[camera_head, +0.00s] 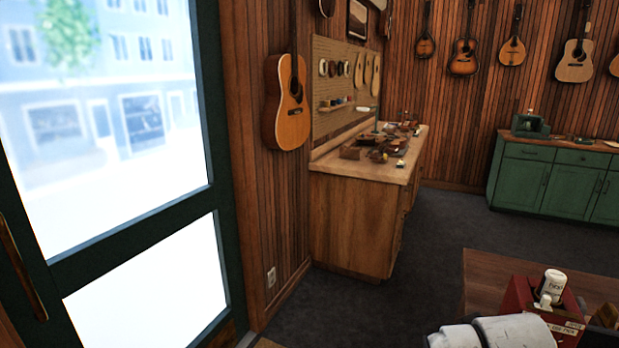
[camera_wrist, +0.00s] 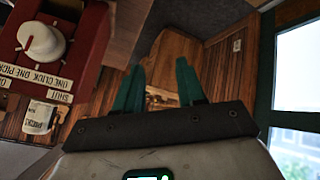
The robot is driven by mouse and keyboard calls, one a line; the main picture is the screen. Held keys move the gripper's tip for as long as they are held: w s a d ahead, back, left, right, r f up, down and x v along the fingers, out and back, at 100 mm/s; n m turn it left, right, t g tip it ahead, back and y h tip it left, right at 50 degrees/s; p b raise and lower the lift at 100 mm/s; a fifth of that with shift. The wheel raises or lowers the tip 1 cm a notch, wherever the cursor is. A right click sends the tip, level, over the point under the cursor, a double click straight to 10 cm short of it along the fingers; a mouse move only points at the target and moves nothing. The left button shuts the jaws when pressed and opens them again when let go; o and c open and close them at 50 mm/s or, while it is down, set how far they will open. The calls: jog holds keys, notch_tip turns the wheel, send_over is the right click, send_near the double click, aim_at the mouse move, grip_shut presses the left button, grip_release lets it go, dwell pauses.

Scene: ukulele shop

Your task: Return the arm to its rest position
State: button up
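My gripper (camera_wrist: 158,68) shows in the wrist view with its two teal fingers apart and nothing between them. Beyond the fingers are wood panels and dark floor. In the head view, a pale grey part of my arm is at the bottom right, in front of a red box; the gripper's fingers are not visible there. The red box (camera_head: 517,298) stands on a brown wooden table (camera_head: 485,275). It also shows in the wrist view (camera_wrist: 88,50), left of the fingers, with a white knob (camera_wrist: 42,42) and lettered labels.
A wooden workbench (camera_head: 355,222) with small items stands against the wall, below a pegboard. A green cabinet (camera_head: 545,183) is at the back right. A glass door (camera_head: 110,120) is on the left. Dark floor between is clear.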

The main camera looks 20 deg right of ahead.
jog(key=s+a+f+n+g+y, duration=0.1)
jog(key=s+a+f+y, duration=0.3)
jog(key=a+f, duration=0.45)
jog(key=s+a+f+n+y, duration=0.2)
jog(key=s+a+f, duration=0.3)
jog(key=a+f, duration=0.3)
jog(key=s+f+g, duration=0.4)
jog(key=s, duration=0.6)
jog(key=shift+s+d+f+m, duration=0.2)
jog(key=shift+s+d+m, duration=0.1)
jog(key=shift+m, duration=0.1)
